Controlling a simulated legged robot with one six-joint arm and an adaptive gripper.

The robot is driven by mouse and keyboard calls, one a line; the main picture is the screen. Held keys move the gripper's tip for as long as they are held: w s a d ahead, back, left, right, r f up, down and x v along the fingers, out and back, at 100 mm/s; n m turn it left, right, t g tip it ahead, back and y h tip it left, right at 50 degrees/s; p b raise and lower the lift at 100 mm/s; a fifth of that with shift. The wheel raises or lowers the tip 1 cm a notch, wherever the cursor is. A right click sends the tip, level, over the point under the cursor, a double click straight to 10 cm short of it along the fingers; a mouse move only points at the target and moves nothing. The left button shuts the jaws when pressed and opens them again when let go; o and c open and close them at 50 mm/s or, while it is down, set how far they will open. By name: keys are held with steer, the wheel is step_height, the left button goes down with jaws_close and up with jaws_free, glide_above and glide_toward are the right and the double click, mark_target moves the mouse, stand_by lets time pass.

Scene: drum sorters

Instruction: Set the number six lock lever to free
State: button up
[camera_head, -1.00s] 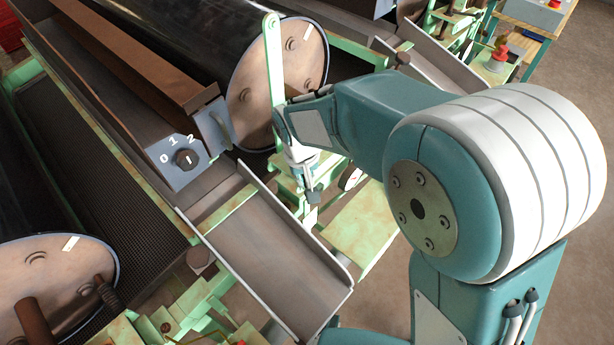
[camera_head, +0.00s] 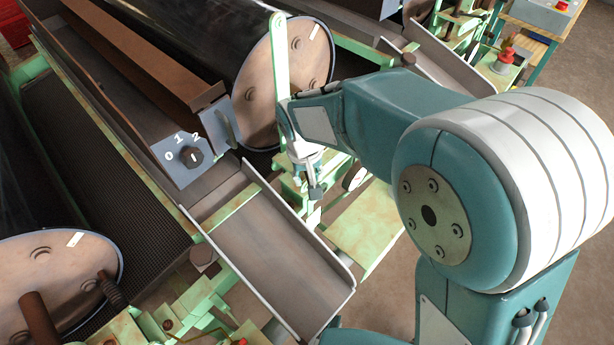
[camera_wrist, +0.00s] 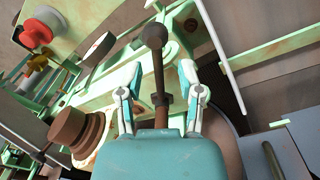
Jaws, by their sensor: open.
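A dark lever with a round knob (camera_wrist: 155,36) stands between the two fingers of my gripper (camera_wrist: 158,80) in the wrist view. The fingers are open, one on each side of the rod, with a gap on both sides. The knob reaches past the fingertips. In the head view my gripper (camera_head: 307,168) points down beside the end of the drum, above the green frame, and a dark knob (camera_head: 316,192) shows just below it. No number six marking is readable on the lever.
A grey box with a dial marked 0, 1, 2 (camera_head: 193,158) sits left of my gripper. A grey chute (camera_head: 270,260) lies in front. A green upright bar (camera_head: 281,70) stands close behind my gripper. A red button (camera_wrist: 38,32) shows at upper left in the wrist view.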

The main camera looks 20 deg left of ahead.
step_height(320, 180, up, 11)
steer(key=s, duration=0.1)
steer(key=shift+a, duration=0.25)
stand_by(0.3)
